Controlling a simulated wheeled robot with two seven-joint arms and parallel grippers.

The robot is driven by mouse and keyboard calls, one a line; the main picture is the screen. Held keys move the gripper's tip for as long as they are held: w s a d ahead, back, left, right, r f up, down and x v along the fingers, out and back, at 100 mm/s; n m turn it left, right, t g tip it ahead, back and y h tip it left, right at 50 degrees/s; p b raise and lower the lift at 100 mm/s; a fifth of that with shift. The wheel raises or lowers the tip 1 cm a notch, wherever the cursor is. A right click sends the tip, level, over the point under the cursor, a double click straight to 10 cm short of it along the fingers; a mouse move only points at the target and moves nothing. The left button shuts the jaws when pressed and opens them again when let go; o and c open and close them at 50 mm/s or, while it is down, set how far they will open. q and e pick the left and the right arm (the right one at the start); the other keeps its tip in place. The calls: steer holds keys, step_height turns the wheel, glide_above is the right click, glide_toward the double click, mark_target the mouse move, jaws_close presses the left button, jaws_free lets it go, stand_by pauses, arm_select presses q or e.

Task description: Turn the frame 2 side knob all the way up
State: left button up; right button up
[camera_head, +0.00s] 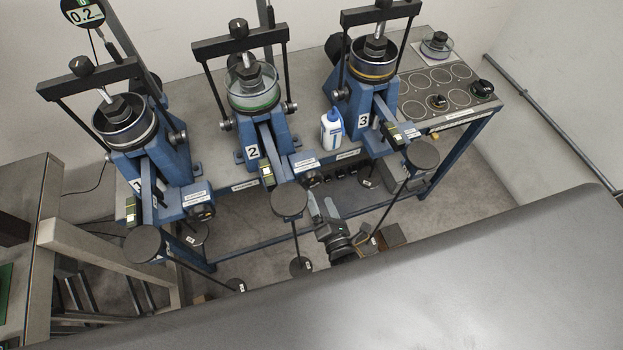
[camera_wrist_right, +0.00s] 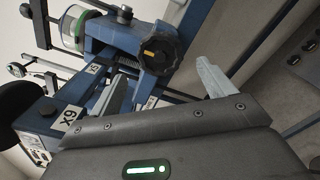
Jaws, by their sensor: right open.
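Frame 2 (camera_head: 262,140) is the blue lever frame in the middle of the bench, with a white "2" label and a green-banded dish on top. In the right wrist view, its dark lobed side knob (camera_wrist_right: 157,48) with an orange mark sits on the blue body, beyond my fingertips. My right gripper (camera_head: 322,205) is below and right of frame 2, in front of the bench edge. In the right wrist view its two fingers (camera_wrist_right: 163,82) are apart with nothing between them, short of the knob. My left gripper is out of view.
Frame 1 (camera_head: 150,165) stands to the left and frame 3 (camera_head: 372,100) to the right. A white bottle (camera_head: 332,130) stands between frames 2 and 3. Frame 2's round lever-end disc (camera_head: 289,199) hangs left of my right gripper. A panel with black knobs (camera_head: 440,95) is at the right.

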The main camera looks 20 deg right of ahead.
mark_target(313, 182)
steer(key=w+b, duration=0.1)
steer(key=w, duration=0.1)
steer(key=w+b, duration=0.1)
steer(key=w, duration=0.2)
steer(key=w+b, duration=0.1)
steer(key=w, duration=0.2)
steer(key=shift+a+f, duration=0.15)
steer(key=shift+a, duration=0.1)
steer(key=shift+c, duration=0.9)
steer(key=c, duration=1.1)
steer(key=m+b, duration=0.5)
steer(key=b, duration=0.1)
steer(key=shift+f+m, duration=0.15)
steer(key=shift+m, duration=0.25)
steer(key=shift+c, duration=0.2)
steer(key=shift+r+m+p, duration=0.35)
steer(key=shift+r+m, duration=0.1)
steer(key=shift+m, duration=0.25)
steer(key=m+p, duration=0.1)
steer(key=m, duration=0.3)
steer(key=shift+f+m, duration=0.1)
steer(key=shift+m, duration=0.2)
steer(key=o, duration=1.3)
steer(key=shift+w, duration=0.1)
